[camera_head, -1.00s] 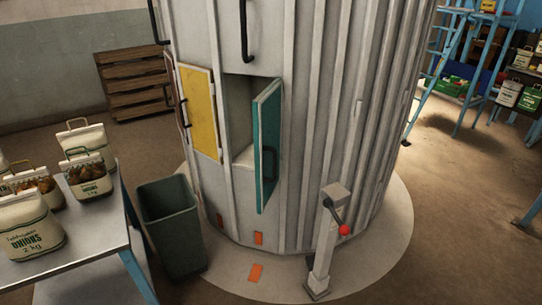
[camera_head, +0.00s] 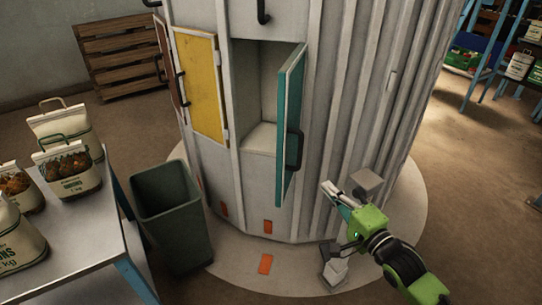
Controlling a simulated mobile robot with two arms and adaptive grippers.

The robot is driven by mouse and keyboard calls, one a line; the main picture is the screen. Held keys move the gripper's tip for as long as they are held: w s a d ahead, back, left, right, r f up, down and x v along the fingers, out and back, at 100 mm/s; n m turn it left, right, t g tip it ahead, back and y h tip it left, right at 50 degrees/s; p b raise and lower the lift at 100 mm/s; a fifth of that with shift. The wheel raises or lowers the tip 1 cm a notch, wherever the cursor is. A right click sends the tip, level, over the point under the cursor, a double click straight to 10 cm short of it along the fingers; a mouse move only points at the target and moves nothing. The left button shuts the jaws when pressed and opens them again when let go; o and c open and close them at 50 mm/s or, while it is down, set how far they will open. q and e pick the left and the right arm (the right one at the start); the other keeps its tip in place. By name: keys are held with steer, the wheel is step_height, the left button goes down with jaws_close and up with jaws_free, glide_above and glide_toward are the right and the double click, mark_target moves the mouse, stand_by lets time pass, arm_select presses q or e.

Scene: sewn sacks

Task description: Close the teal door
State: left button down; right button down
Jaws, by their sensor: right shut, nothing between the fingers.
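The teal door (camera_head: 291,120) stands open, hinged on the right side of an empty-looking compartment (camera_head: 254,85) in the large grey ribbed cylinder. Its dark handle (camera_head: 295,150) is on the face turned to the right. My right gripper (camera_head: 335,192) is shut and empty, to the right of the door's lower end and in front of the grey post. It appears apart from the door. My left gripper is not in view.
A grey post (camera_head: 367,184) is partly hidden behind my right arm. A green bin (camera_head: 170,215) and a metal table (camera_head: 75,245) with sacks stand at the left. A yellow door (camera_head: 199,85) beside the compartment is closed.

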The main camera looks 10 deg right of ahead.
step_height(320, 180, up, 2)
steer(key=a, duration=0.1)
steer(key=p, duration=0.1)
glide_toward(285, 152)
steer(key=w+d, duration=0.2)
steer(key=w, duration=0.2)
steer(key=shift+w+a+r, duration=0.1)
steer(key=shift+w+a, duration=0.1)
steer(key=shift+a, duration=0.4)
steer(key=shift+w+a+r, duration=0.1)
steer(key=shift+w+a, duration=0.1)
steer(key=shift+a, duration=0.4)
steer(key=shift+w+a+f+p, duration=0.1)
steer(key=shift+w+a+p, duration=0.2)
steer(key=shift+a, duration=0.25)
steer(key=shift+a, duration=0.1)
